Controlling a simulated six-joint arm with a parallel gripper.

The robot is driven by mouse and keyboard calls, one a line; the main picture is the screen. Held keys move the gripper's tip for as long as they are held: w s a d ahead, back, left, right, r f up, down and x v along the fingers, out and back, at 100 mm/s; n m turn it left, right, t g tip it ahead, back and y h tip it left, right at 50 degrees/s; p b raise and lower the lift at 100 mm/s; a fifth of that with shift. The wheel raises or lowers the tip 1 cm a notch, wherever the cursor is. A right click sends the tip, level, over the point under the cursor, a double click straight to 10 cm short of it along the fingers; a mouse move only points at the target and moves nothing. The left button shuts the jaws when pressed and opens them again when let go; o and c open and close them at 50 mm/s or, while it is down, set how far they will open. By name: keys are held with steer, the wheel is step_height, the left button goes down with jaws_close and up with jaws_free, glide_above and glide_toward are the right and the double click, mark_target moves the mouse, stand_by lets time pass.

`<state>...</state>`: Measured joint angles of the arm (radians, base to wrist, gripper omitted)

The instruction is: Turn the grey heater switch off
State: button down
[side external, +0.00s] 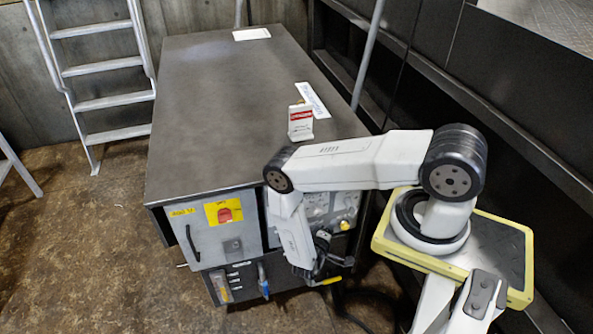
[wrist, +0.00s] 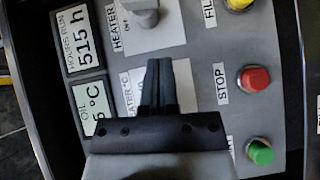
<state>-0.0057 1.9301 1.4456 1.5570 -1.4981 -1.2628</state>
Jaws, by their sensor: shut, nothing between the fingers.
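The grey heater switch (wrist: 146,12) is at the top of the wrist view, on a light plate beside a "HEATER" label. It is partly cut off by the frame edge, and I cannot tell its setting. My gripper (wrist: 158,64) is shut and empty in the wrist view, with its fingertips below the switch and apart from it in the picture. In the side external view my gripper (side external: 318,272) is in front of the machine's control panel (side external: 318,208). The switch cannot be made out there, as my arm covers part of the panel.
Beside the switch are a red stop button (wrist: 254,79), a green button (wrist: 260,152) and a yellow button (wrist: 238,4). Two displays, hours run (wrist: 77,38) and oil temperature (wrist: 90,108), are on the left. A red-yellow main switch (side external: 224,212) is on the grey door.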

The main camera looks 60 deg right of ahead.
steer(key=a, duration=0.8)
steer(key=shift+r, duration=0.4)
steer(key=shift+w+r, duration=0.15)
steer(key=shift+r, duration=0.2)
steer(key=shift+d, duration=0.1)
glide_toward(351, 207)
steer(key=shift+w+d+f, duration=0.9)
steer(key=shift+w+d, duration=0.65)
steer(key=shift+d, duration=0.25)
steer(key=shift+s+d+f, duration=0.15)
steer(key=shift+s+d, duration=0.5)
steer(key=shift+s, duration=0.05)
steer(key=shift+s+d+f, duration=0.15)
steer(key=shift+s+d, duration=0.55)
